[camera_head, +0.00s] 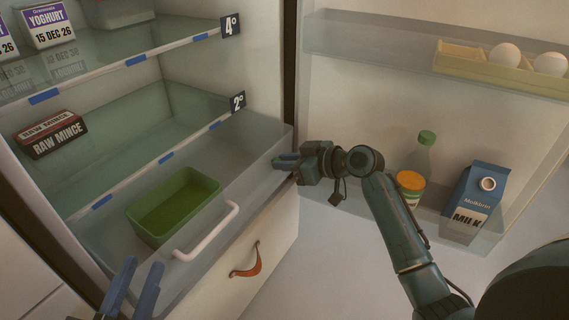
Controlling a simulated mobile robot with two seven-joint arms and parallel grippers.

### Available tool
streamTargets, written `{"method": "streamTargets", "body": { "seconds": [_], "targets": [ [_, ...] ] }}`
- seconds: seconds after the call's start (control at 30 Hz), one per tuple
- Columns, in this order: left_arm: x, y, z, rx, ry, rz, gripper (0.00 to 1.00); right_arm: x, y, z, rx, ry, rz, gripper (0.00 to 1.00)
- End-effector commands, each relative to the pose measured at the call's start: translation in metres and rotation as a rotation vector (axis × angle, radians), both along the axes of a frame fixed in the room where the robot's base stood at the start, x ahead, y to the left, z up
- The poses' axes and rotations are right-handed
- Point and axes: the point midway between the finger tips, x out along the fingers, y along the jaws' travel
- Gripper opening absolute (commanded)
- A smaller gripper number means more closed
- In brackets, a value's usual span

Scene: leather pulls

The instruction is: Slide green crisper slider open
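A green open-topped bin (173,207) sits inside a clear crisper drawer (258,150) at the bottom of the open fridge. A white bar handle (207,232) is on the drawer's front. I cannot tell which part is the green slider. My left gripper (131,288) is at the bottom left, its two blue fingers apart with nothing visible between them, in front of the drawer and left of the handle. My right gripper (284,162) points left near the drawer's right end, beyond the handle. Its fingers are seen nearly edge-on, so their gap is unclear.
Below the crisper is a pale drawer front with a brown leather pull (247,260). Glass shelves above hold raw mince (51,134) and yoghurt (47,25). The open door at right holds a milk carton (474,198), a jar (409,188), a bottle (424,152) and eggs (507,54).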

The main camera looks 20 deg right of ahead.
Motion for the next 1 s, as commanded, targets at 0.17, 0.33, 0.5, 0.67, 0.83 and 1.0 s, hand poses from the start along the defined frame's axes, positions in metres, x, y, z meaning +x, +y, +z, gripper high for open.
{"method": "streamTargets", "body": {
  "seconds": [0.17, 0.33, 0.5, 0.67, 0.83, 1.0],
  "targets": [
    [0.0, 0.0, 0.0, 0.0, -0.001, 0.0, 0.24, 0.001, -0.004, 0.0, -0.005, -0.002, -0.01, 0.3],
    [-0.001, 0.0, 0.0, 0.0, 0.001, 0.0, 0.24, 0.001, -0.003, 0.0, -0.003, -0.002, -0.007, 0.38],
    [-0.001, 0.0, -0.001, 0.0, 0.007, 0.001, 0.24, 0.0, -0.003, 0.001, -0.002, -0.002, -0.006, 0.38],
    [-0.001, 0.001, 0.002, 0.011, 0.006, 0.005, 0.24, -0.01, -0.011, 0.007, -0.005, -0.002, -0.008, 0.38],
    [-0.001, 0.004, 0.006, 0.042, 0.002, 0.02, 0.24, -0.035, -0.031, 0.021, -0.007, 0.001, -0.008, 0.38],
    [0.0, 0.005, 0.003, 0.073, 0.007, 0.036, 0.24, -0.064, -0.053, 0.035, -0.007, 0.001, -0.008, 0.38]
  ]
}}
